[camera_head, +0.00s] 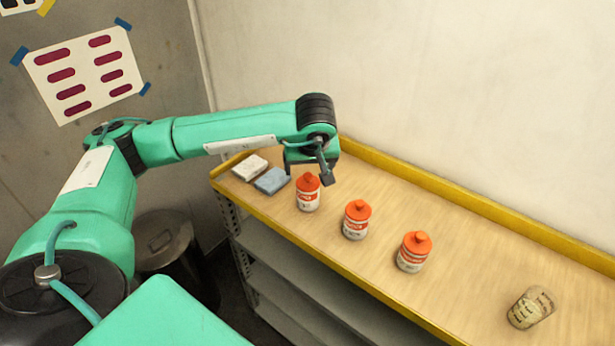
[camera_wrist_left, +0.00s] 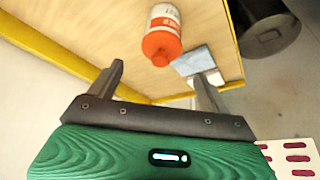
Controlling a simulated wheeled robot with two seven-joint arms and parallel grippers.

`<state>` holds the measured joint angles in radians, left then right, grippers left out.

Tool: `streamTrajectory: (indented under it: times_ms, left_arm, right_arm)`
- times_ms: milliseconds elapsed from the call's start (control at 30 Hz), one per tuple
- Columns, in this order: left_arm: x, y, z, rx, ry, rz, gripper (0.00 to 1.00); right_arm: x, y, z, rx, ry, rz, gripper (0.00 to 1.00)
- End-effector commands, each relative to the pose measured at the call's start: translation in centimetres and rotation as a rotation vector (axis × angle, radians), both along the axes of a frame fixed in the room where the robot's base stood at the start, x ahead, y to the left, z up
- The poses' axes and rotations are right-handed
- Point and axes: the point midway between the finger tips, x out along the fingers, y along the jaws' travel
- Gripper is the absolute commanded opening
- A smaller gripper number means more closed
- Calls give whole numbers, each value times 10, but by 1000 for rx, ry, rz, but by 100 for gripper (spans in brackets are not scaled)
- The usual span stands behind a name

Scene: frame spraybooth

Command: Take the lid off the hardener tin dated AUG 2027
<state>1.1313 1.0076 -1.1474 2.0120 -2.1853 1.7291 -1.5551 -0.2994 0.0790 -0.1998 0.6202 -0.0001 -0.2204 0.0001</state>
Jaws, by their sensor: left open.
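Three white tins with orange labels and orange lids stand upright in a row on the wooden shelf top: a left tin (camera_head: 308,196), a middle tin (camera_head: 356,222) and a right tin (camera_head: 412,255). Their dates are too small to read. My left gripper (camera_head: 308,172) is open above and just behind the left tin's lid (camera_head: 308,181). In the left wrist view, one tin (camera_wrist_left: 164,22) with its orange lid (camera_wrist_left: 161,46) lies beyond and between the open fingers (camera_wrist_left: 158,78), with nothing held. My right gripper is not in view.
A white sponge-like block (camera_head: 250,167) and a blue-grey one (camera_head: 271,180) lie left of the tins. The shelf top (camera_head: 470,250) has a yellow raised edge (camera_head: 460,192) along the wall. A dark bin (camera_head: 165,240) stands at left.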

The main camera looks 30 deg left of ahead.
Motion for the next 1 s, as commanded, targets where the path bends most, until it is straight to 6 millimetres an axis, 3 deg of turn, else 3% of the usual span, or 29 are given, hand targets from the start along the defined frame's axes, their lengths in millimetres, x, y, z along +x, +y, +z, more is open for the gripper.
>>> streamTrajectory:
  times_ms: [167, 400, 533, 767, 1000]
  left_arm:
    - [2, 3, -8, -1, 2, 0, 81]
    - [10, 11, -36, -1, 3, 0, 81]
    - [13, 14, -48, -1, 1, 0, 81]
    - [14, 14, -51, 0, 0, -1, 81]
    - [14, 14, -51, -1, -1, 0, 37]
  right_arm:
    - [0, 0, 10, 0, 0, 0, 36]
    - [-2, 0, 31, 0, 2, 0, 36]
    - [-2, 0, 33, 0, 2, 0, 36]
    - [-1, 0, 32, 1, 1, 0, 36]
    - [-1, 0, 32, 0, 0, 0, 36]
